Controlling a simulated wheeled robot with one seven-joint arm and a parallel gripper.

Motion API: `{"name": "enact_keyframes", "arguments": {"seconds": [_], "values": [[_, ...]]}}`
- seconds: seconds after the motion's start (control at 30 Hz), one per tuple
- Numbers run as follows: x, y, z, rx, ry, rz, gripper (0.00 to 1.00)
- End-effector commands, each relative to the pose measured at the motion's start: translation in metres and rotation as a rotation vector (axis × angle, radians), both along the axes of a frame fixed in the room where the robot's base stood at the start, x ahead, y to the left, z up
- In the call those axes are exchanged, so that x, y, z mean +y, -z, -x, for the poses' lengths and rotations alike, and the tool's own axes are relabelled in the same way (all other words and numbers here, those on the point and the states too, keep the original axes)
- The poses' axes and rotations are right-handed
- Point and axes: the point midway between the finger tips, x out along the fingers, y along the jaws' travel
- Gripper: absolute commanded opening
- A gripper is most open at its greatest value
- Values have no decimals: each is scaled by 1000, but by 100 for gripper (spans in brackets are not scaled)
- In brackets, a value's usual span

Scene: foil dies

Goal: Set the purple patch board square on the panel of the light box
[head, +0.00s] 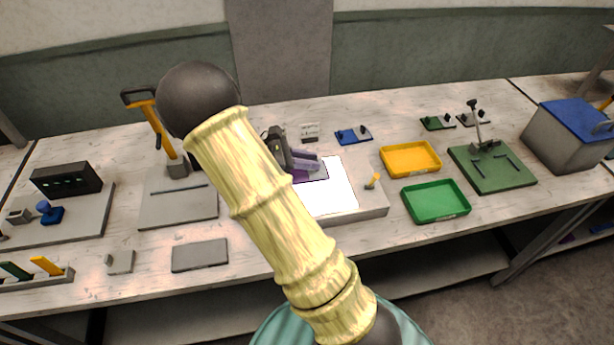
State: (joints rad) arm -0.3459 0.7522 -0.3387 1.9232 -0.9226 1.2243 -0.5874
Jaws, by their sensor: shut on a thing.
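The light box (372,203) lies on the bench at the centre, with a bright white panel (335,195) on top. My gripper (308,163) is over the far left part of this panel, and is shut on the purple patch board (315,174). The board shows a purple part and a grey part, partly hidden by the gripper fingers. It is at or just above the panel; I cannot tell whether it touches. My arm hides the left side of the light box, so I cannot judge how square the board is to the panel.
A yellow tray (411,173) and a green tray (437,216) stand right of the light box. A small yellow-topped peg (373,181) is at its right edge. A blue-grey board (353,135) lies behind. A green plate (515,180) and a blue-lidded box (570,150) stand farther right.

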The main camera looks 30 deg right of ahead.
Motion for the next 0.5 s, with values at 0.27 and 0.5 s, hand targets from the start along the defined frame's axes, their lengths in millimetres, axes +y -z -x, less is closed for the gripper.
{"name": "enact_keyframes", "arguments": {"seconds": [0.27,0.5], "values": [[0,19,0,0,-1,0,0],[0,23,0,2,-1,-1,0]]}}
